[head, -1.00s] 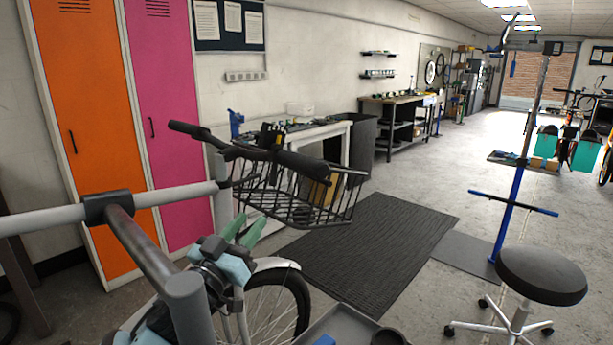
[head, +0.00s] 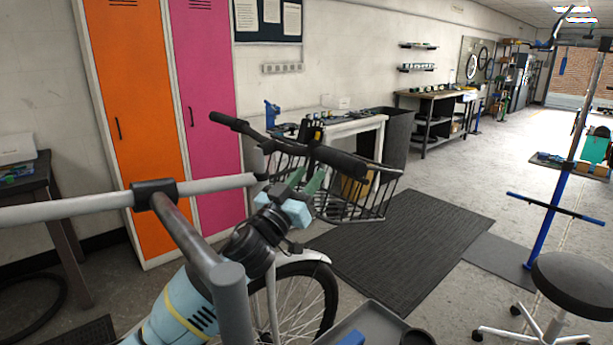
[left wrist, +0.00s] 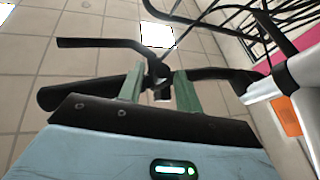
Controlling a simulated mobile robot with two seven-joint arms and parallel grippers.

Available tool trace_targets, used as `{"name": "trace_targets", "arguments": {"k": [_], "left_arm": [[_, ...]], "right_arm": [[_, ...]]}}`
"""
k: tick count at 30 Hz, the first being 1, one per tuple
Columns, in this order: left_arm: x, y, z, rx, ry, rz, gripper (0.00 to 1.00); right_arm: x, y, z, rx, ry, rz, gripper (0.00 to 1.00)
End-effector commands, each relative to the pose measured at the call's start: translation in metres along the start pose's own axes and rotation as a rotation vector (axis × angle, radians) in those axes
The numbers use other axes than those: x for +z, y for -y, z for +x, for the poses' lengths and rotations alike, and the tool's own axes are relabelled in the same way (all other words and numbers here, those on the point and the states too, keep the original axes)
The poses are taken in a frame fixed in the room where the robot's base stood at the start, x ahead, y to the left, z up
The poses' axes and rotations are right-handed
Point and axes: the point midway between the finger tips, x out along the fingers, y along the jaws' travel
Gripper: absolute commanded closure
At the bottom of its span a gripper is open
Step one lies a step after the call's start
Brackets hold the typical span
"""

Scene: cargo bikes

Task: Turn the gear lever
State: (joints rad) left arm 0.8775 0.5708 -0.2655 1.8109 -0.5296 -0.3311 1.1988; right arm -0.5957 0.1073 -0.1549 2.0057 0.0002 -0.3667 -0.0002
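The cargo bike's black handlebar (head: 338,161) stands above its front wheel, with a thick grip at the near end and another grip (head: 228,120) at the far end. Small dark fittings (head: 311,131) sit near its middle; I cannot tell for sure which one is the gear lever. My left gripper (head: 306,178) has a light blue body and green fingers, and is just below the handlebar. In the left wrist view its fingers (left wrist: 158,88) are apart, with a dark fitting (left wrist: 157,70) of the handlebar showing between and beyond them. No grasp shows. My right gripper is out of view.
A black wire basket (head: 378,198) is close behind the handlebar. A grey tray (head: 372,322) is at the bottom. A round stool (head: 575,285) and blue repair stand (head: 548,220) are on the right. The dark floor mat (head: 400,250) is clear.

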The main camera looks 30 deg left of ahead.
Motion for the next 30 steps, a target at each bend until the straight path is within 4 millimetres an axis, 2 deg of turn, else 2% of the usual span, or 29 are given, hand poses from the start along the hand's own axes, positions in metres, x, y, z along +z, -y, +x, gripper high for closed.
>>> {"name": "trace_targets", "arguments": {"k": [10, 18, 26, 30], "left_arm": [[0.001, 0.000, 0.004, 0.000, 0.001, -0.001, 0.66], [0.001, 0.000, 0.004, 0.000, 0.001, -0.001, 1.00], [0.001, 0.000, 0.004, 0.000, 0.001, -0.001, 1.00], [0.007, -0.001, 0.004, -0.001, -0.011, -0.008, 1.00]], "right_arm": [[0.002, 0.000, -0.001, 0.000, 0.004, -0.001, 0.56], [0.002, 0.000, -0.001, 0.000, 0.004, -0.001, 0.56], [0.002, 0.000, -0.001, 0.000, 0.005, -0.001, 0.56], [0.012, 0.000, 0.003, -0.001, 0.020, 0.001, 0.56]]}}
